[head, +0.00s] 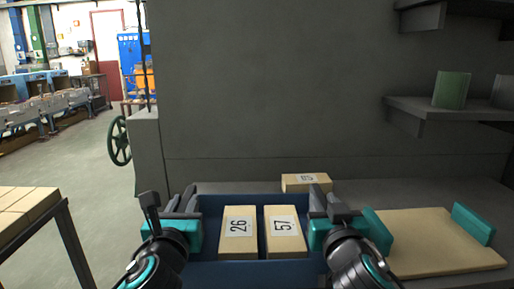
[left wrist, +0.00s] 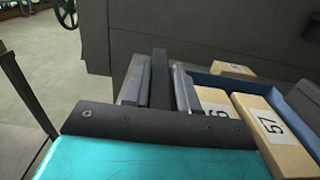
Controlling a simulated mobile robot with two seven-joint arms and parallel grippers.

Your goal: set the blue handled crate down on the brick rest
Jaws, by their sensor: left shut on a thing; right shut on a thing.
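The blue crate (head: 265,273) is low in the middle of the head view, between my two grippers. It holds two tan bricks, one labelled 26 (head: 238,245) and one labelled 57 (head: 284,243). My left gripper (head: 187,203) is shut on the crate's left side; my right gripper (head: 324,205) is shut on its right side. The fingers hide the handles. In the left wrist view the crate's blue rim (left wrist: 225,78) is beside the left fingers (left wrist: 160,85). A stand with a tan, brick-like top (head: 25,208) is at the far left, possibly the brick rest.
Another labelled tan brick (head: 307,183) lies on the grey ledge behind the crate. A tan board (head: 440,243) with teal ends is at right. A green object (head: 452,89) stands on a shelf. A dark wall blocks the front; open floor (head: 85,165) lies left.

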